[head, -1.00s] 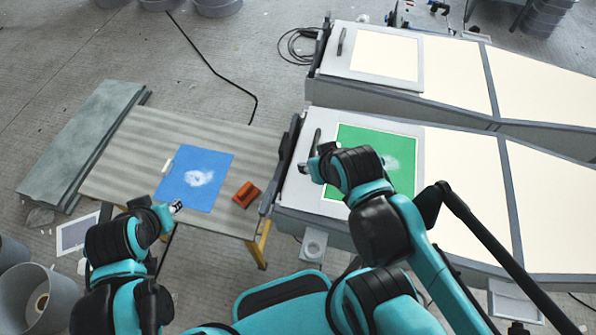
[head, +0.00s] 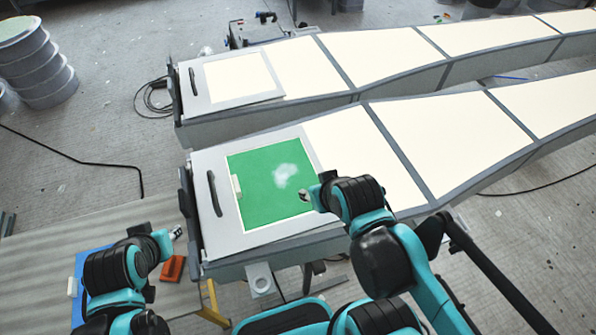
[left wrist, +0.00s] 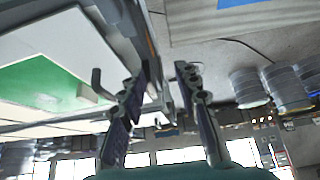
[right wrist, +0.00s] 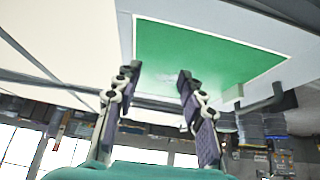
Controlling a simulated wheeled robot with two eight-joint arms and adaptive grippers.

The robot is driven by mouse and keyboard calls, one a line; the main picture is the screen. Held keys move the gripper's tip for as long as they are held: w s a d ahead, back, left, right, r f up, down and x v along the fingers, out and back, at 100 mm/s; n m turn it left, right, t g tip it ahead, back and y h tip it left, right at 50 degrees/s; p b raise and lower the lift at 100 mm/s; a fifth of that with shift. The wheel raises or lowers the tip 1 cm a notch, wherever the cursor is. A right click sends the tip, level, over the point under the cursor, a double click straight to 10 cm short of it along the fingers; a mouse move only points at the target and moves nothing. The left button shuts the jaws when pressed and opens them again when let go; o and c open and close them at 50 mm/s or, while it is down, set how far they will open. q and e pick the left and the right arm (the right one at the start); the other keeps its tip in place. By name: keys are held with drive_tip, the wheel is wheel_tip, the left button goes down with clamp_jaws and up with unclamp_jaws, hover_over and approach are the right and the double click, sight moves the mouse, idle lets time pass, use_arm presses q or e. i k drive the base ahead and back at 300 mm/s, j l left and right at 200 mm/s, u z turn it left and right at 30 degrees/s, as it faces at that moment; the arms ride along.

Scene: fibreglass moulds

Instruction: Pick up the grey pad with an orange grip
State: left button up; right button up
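The pad with the orange grip (head: 172,268) lies on the striped table at the lower left; only its orange-red part shows clearly, and a grey part cannot be made out. My left gripper (head: 176,232) is open and empty, just above the pad in the head picture; its spread fingers show in the left wrist view (left wrist: 160,72). My right gripper (head: 306,195) is at the right edge of the green sheet (head: 262,200). Its fingers are apart and empty in the right wrist view (right wrist: 156,74). The pad is not seen in either wrist view.
The green sheet has a white powdery patch and a small white block (head: 236,184). A dark handle (head: 214,193) stands on the mould's left end. A blue sheet (head: 82,262) on the table (head: 50,232) is partly hidden by my left arm. A second mould (head: 300,70) lies behind.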

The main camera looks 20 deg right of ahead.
sight(173, 271)
drive_tip(key=k+j+z, duration=0.25)
drive_tip(key=k+j, duration=0.15)
drive_tip(key=j, duration=0.2)
drive_tip(key=k+j+z, duration=0.25)
drive_tip(key=k+j, duration=0.25)
